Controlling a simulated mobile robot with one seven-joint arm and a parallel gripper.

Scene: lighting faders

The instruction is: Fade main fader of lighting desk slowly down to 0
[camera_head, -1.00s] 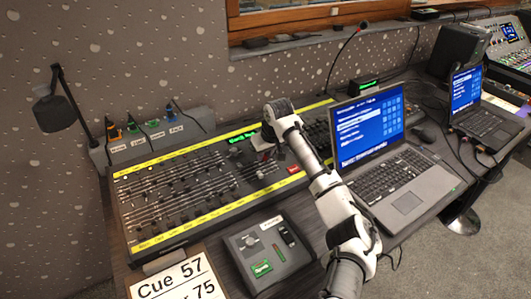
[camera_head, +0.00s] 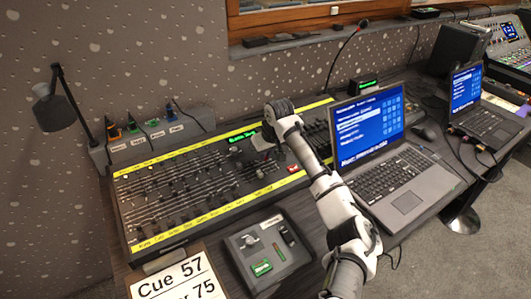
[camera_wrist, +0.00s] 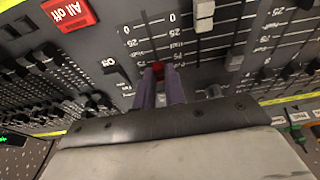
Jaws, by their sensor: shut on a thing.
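The lighting desk (camera_head: 215,180) is a long black console with yellow label strips and several rows of faders. My gripper (camera_head: 262,150) reaches down over its middle. In the wrist view, my gripper (camera_wrist: 158,82) has its two purple-grey fingers close together on a small red fader cap (camera_wrist: 158,69). The printed scale beside its slot (camera_wrist: 150,45) shows 0 toward the top of the picture. The red cap sits below that 0 mark, away from it. The fingers hide the lower part of the slot.
A red "All off" button (camera_wrist: 70,12) and neighbouring white fader caps (camera_wrist: 205,14) are close to my fingers. A laptop (camera_head: 375,160) stands right of my arm. A small grey box (camera_head: 268,250) and a "Cue 57" sign (camera_head: 175,277) lie in front.

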